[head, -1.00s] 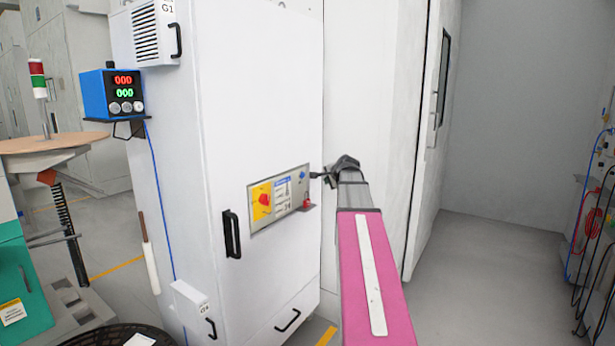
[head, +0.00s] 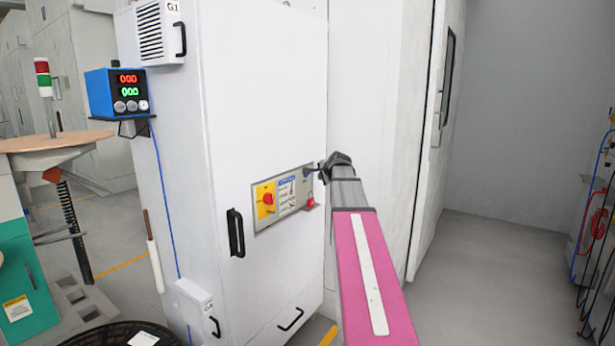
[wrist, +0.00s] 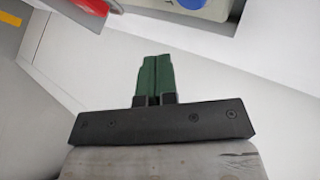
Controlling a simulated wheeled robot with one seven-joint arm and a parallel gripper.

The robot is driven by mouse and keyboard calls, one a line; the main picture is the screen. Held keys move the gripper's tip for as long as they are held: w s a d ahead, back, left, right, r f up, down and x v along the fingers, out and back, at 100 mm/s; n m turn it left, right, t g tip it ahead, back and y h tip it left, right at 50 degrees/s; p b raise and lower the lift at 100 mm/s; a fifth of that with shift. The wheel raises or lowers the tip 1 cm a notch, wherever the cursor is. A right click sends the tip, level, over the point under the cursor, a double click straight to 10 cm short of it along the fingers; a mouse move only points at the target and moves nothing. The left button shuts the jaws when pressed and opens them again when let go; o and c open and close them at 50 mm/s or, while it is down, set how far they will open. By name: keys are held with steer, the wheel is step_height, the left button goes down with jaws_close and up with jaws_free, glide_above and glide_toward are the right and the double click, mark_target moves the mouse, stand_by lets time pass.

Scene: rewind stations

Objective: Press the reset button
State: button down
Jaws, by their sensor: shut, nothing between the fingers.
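The control panel (head: 286,205) is set in the white cabinet's front. It has a yellow plate with a red rotary switch (head: 268,199), a label and a red mushroom button (head: 311,203). A round blue button (wrist: 192,3) shows at the top edge of the wrist view, partly cut off; its lettering is not readable. My gripper (head: 308,171) is at the panel's upper right in the head view, over where the blue button sits. Its green fingers (wrist: 155,58) are shut and empty, pointing toward the panel. I cannot tell if they touch it.
The white cabinet (head: 245,100) has a black handle (head: 235,233) left of the panel. A blue display box (head: 115,93) is on its side. The red mushroom button shows close by in the wrist view (wrist: 92,7). Open floor (head: 480,270) lies to the right.

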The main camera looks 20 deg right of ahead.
steer(key=shift+w+a, duration=1.05)
steer(key=shift+w, duration=0.3)
steer(key=shift+w+a, duration=0.1)
steer(key=shift+w, duration=0.05)
stand_by(1.1)
steer(key=shift+w+a, duration=0.15)
steer(key=shift+w+a, duration=0.25)
steer(key=shift+w, duration=0.05)
stand_by(0.9)
steer(key=shift+s+d, duration=0.5)
steer(key=shift+s, duration=0.1)
steer(key=shift+s, duration=0.1)
stand_by(0.4)
steer(key=s+d, duration=0.1)
steer(key=s, duration=0.1)
steer(key=s+d, duration=0.1)
steer(key=d, duration=0.1)
steer(key=shift+s, duration=0.4)
